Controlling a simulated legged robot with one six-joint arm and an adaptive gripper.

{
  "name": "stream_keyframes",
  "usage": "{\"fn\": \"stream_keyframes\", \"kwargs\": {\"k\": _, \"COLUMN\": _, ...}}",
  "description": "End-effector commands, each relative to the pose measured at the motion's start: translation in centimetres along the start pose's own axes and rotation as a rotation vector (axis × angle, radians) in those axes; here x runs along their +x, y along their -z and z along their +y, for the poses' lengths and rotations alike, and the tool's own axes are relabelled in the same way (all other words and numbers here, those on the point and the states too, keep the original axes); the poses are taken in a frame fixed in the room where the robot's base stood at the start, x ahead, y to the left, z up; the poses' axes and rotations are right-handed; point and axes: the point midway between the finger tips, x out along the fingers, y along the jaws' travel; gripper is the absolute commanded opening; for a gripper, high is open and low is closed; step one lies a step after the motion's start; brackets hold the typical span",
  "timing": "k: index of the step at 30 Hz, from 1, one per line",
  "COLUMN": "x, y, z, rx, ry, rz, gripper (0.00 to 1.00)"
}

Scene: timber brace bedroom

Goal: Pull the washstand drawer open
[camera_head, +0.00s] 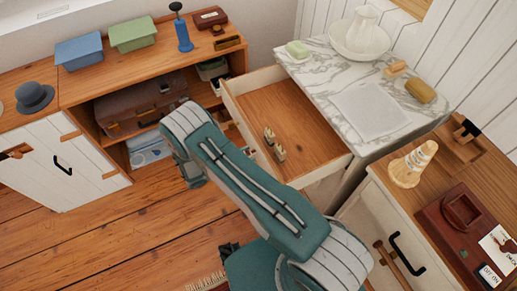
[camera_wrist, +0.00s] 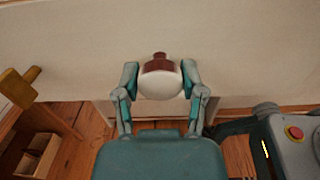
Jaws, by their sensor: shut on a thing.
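The washstand (camera_head: 385,90) has a grey-veined marble top. Its wooden drawer (camera_head: 295,115) stands well out from the body, with its inside floor showing. Two small pale objects (camera_head: 275,145) lie in the drawer near its front. In the wrist view the pale drawer front (camera_wrist: 245,55) fills the upper part. A round white knob (camera_wrist: 160,84) with a brown stem sits between the fingers of my gripper (camera_wrist: 160,76), which is shut on it. In the head view my arm covers part of the drawer front and hides the gripper.
A wooden shelf unit (camera_head: 135,72) with a brown suitcase (camera_head: 140,105) stands left of the drawer. A cabinet with a black handle (camera_head: 407,254) stands at the right. A pitcher and basin (camera_head: 360,38) stand on the marble. The floor (camera_head: 110,235) at lower left is mostly clear.

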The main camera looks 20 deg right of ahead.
Motion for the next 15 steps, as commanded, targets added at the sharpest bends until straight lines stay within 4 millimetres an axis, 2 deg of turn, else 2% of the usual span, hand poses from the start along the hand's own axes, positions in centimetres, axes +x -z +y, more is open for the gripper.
{"fn": "stream_keyframes", "kwargs": {"k": 6, "x": -2.0, "y": -0.1, "z": 0.3, "rx": 0.006, "ry": -0.007, "rz": 0.002, "gripper": 0.0}}
{"fn": "stream_keyframes", "kwargs": {"k": 15, "x": -2.8, "y": -0.1, "z": 0.3, "rx": 0.007, "ry": -0.006, "rz": 0.002, "gripper": 0.0}}
